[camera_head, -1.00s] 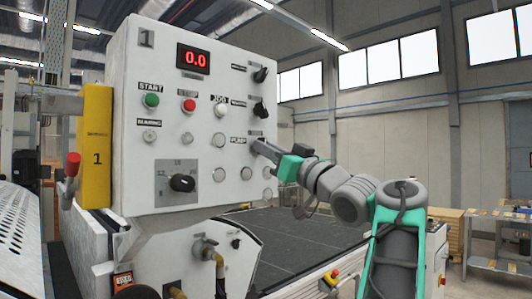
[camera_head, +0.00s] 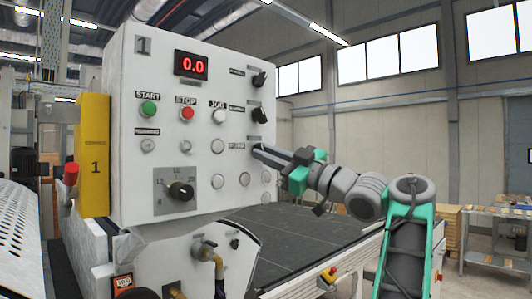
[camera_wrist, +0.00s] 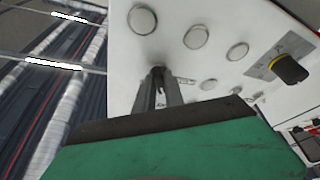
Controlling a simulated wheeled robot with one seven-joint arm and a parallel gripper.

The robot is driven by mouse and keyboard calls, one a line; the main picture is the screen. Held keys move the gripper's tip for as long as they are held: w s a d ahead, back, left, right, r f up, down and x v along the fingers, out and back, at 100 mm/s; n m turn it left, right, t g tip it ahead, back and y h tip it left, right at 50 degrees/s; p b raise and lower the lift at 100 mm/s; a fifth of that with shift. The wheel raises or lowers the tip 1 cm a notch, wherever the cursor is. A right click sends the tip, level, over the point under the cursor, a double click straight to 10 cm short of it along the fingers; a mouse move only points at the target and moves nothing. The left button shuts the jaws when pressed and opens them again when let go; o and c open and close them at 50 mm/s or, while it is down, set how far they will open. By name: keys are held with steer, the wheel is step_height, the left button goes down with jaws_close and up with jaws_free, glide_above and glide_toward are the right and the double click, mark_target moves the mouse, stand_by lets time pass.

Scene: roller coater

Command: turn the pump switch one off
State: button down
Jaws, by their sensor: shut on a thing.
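The white control panel (camera_head: 125,110) marked 1 fills the left half of the head view. My gripper (camera_head: 259,152) is at its right side, beside the PUMP label (camera_head: 237,146). The gripper is shut on a small dark switch, the pump switch, which its fingers mostly hide in the head view. In the wrist view the fingers (camera_wrist: 158,88) reach the panel face, and the dark switch (camera_wrist: 157,72) shows between their tips. Which way the switch points cannot be told.
Two black rotary switches (camera_head: 259,115) sit above my gripper. Round grey buttons (camera_head: 217,146) are close to its left, and a black dial (camera_head: 181,190) is lower left. The red display (camera_head: 191,65) reads 0.0. A dark conveyor bed (camera_head: 300,235) lies below the arm.

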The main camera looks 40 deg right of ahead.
steer(key=c, duration=1.4)
jaws_free()
steer(key=shift+c, duration=0.2)
steer(key=b+v, duration=0.5)
steer(key=v, duration=0.2)
steer(key=shift+s, duration=0.4)
steer(key=shift+d+f, duration=0.1)
